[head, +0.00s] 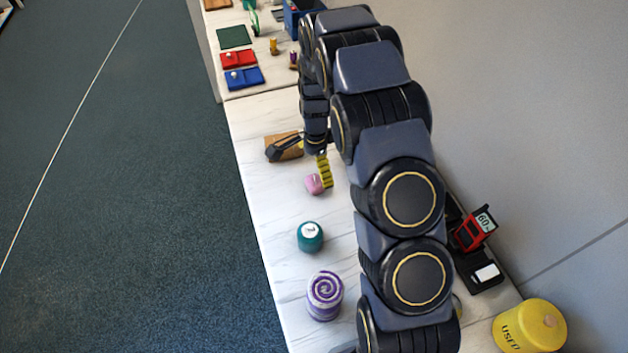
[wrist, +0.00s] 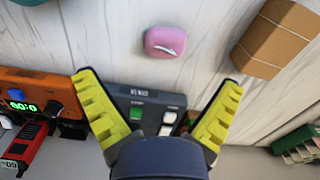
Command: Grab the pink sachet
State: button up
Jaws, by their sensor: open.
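The pink sachet (head: 314,184) is a small rounded pillow shape lying on the white counter in the head view. In the wrist view the sachet (wrist: 165,41) shows a pale mark on top and lies beyond the fingertips, a little right of the middle between them. My gripper (wrist: 160,78) has its two yellow ridged fingers spread wide, with nothing between them touching. In the head view a yellow finger (head: 324,171) shows right beside the sachet; whether they touch cannot be told there.
A brown box (wrist: 275,38) lies right of the sachet in the wrist view. A teal ball-like item (head: 310,236) and a purple spiral jar (head: 324,295) stand along the counter. A yellow tub (head: 530,327) is at the lower right. A dark switch box (wrist: 145,104) lies behind the fingers.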

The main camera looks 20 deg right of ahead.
aim_at(315, 181)
jog(key=f, duration=0.8)
jog(key=shift+w+d, duration=0.1)
jog(key=shift+w, duration=0.3)
jog(key=c, duration=1.1)
